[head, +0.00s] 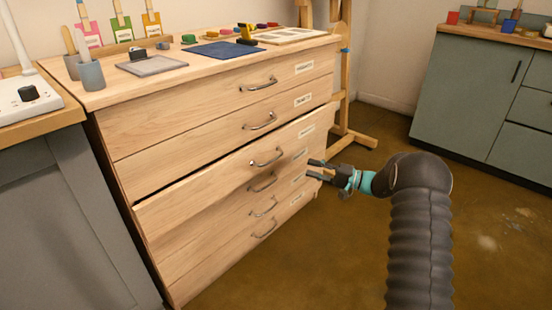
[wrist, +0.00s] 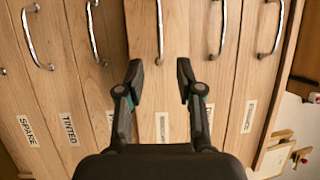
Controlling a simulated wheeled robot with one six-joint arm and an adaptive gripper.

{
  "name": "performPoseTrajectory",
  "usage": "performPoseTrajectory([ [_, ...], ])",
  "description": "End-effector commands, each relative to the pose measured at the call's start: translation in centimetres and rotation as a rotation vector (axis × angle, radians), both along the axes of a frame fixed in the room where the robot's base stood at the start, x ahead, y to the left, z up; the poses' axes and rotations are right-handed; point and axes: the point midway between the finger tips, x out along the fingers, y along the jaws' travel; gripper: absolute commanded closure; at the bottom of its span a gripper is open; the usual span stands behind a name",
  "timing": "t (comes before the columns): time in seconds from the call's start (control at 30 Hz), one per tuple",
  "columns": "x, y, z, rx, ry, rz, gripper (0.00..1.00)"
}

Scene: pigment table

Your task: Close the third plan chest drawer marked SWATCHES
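The wooden plan chest's third drawer (head: 215,178) is pulled out a little, with a dark gap above its front edge in the head view. Its metal handle (head: 266,157) shows in the wrist view (wrist: 160,30), ahead of and between my fingers. Its label (head: 307,131) is too small to read; in the wrist view the label (wrist: 162,127) lies between the fingers, also unreadable. My gripper (head: 312,169) is open and empty, in front of the right part of the drawer fronts. In the wrist view my gripper (wrist: 160,72) has its fingertips apart; contact with the drawer cannot be told.
The other drawers, such as the top one (head: 200,105), look shut. Pots, a blue mat (head: 220,50) and trays stand on the chest top. A wooden easel (head: 345,120) stands behind right. A green cabinet (head: 460,95) is further right, with clear brown floor between.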

Motion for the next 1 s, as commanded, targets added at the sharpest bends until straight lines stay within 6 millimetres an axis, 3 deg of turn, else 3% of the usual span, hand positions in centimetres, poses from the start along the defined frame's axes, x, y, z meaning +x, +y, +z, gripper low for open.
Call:
performPoseTrajectory([
  [0.27,0.9,1.9,-0.1,0.013,-0.006,-0.007,0.64],
  [0.7,2.9,9.6,0.6,0.012,-0.006,-0.005,0.64],
  [1.0,3.8,12.7,0.9,0.011,-0.005,-0.008,0.64],
])
